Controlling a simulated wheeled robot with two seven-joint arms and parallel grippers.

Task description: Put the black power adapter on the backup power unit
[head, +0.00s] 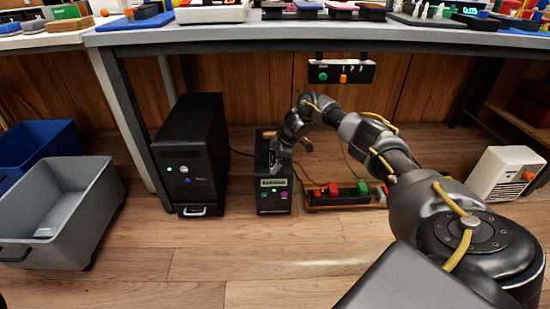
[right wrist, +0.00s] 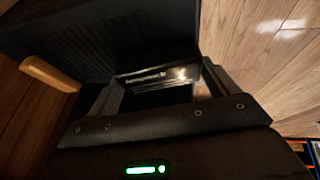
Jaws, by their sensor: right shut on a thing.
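The backup power unit (head: 274,198) is a black box with a small lit display and coloured buttons, standing on the floor under the table. My right gripper (head: 280,157) is at the top of this unit, reaching down from the right. In the right wrist view, my right gripper (right wrist: 155,88) is shut on a dark, glossy-faced block, which looks like the black power adapter (right wrist: 152,80). The adapter is mostly hidden by the gripper in the head view. I cannot tell whether it touches the unit's top. My left gripper is not in view.
A black computer tower (head: 192,150) stands left of the unit. A power strip (head: 338,195) with red and green plugs lies to its right. A grey bin (head: 62,215) and a white heater-like box (head: 505,173) stand farther out. The table edge (head: 230,36) is overhead; the front floor is clear.

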